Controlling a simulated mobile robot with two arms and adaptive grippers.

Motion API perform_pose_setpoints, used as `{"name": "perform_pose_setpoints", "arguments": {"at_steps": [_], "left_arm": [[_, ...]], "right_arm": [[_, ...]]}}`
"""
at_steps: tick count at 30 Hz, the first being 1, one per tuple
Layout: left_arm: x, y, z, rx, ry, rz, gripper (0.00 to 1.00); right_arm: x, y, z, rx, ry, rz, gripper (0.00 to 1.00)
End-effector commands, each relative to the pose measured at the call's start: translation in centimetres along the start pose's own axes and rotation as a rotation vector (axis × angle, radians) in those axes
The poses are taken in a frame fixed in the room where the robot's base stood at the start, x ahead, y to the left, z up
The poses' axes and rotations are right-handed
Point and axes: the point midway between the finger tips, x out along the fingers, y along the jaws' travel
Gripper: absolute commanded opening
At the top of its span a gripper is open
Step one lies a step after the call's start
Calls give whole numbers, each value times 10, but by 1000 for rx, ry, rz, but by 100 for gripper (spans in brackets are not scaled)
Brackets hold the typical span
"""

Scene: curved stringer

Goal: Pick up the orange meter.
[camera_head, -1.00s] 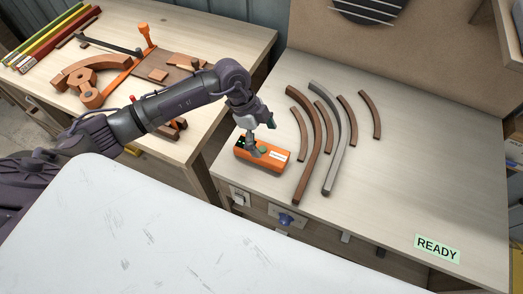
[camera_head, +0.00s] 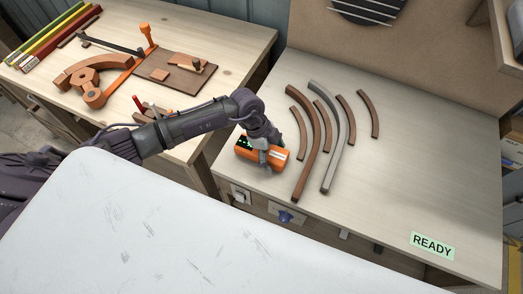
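The orange meter (camera_head: 244,153) lies near the front left edge of the right-hand workbench. Its dark face with green lit marks shows at its left end, and a white label shows at its right end. My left gripper (camera_head: 264,160) is down at the meter, with a grey finger across its near side and the arm over its top. The far finger is hidden, so I cannot tell whether the gripper is closed on it. My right gripper is not in view.
Several curved brown strips (camera_head: 308,150) and a grey curved strip (camera_head: 338,150) lie right of the meter. A READY sign (camera_head: 432,246) lies at the front right. The left bench (camera_head: 215,40) holds an orange clamp jig and coloured bars. The bench's right side is clear.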

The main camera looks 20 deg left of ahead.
Motion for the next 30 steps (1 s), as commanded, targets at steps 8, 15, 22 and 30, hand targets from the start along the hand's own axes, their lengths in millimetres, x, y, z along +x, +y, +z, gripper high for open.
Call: {"name": "perform_pose_setpoints", "arguments": {"at_steps": [8, 15, 22, 30], "left_arm": [[0, 0, 0, 0, 0, 0, 34], [-1, -1, 0, 1, 1, -2, 29], [-13, -2, -5, 3, 1, -3, 29], [-40, -3, -43, 8, 6, -4, 29]], "right_arm": [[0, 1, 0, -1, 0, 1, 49], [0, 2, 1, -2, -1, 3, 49], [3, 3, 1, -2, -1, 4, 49], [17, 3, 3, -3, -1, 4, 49]]}}
